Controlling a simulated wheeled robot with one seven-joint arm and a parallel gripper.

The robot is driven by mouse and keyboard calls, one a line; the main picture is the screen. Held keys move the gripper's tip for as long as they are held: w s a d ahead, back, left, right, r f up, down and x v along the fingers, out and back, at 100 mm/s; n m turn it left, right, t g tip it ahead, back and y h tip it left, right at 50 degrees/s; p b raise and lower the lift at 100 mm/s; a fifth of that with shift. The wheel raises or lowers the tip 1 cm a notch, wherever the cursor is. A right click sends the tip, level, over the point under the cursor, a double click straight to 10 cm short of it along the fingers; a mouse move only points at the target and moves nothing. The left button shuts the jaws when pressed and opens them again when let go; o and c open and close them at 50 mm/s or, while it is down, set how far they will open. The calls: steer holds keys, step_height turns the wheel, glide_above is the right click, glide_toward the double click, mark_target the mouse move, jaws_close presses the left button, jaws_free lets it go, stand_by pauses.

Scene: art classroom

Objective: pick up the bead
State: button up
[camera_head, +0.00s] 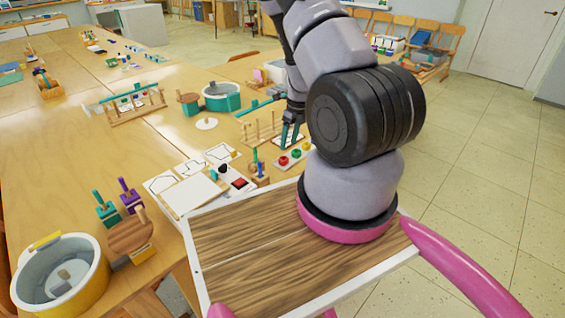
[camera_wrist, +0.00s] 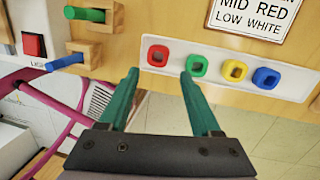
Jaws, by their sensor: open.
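A white strip (camera_wrist: 215,73) near the table edge holds a row of ring-shaped beads. In the wrist view these are a red bead (camera_wrist: 158,55), a green bead (camera_wrist: 197,65), a yellow bead (camera_wrist: 235,71) and a blue bead (camera_wrist: 266,77). In the head view the red bead (camera_head: 283,161) and green bead (camera_head: 296,153) show beside my arm. My gripper (camera_wrist: 160,76) is open and empty, its teal fingers apart. In the wrist view its tips appear just below the red and green beads. It also shows in the head view (camera_head: 290,137); contact cannot be told.
Wooden blocks with a green peg (camera_wrist: 88,14) and a blue peg (camera_wrist: 68,61) stand left of the strip, near a red button (camera_wrist: 33,45). A printed sign (camera_wrist: 252,17) lies behind the beads. A wooden rack (camera_head: 262,127) stands behind. Floor is open to the right.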

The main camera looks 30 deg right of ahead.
steer(key=shift+w+a+f, duration=0.1)
steer(key=shift+a+f, duration=0.15)
steer(key=shift+f, duration=0.9)
steer(key=shift+w+a+f, duration=0.1)
steer(key=shift+a+f, duration=0.2)
steer(key=shift+f, duration=0.85)
steer(key=shift+a+f, duration=0.25)
steer(key=shift+f, duration=0.9)
jaws_close()
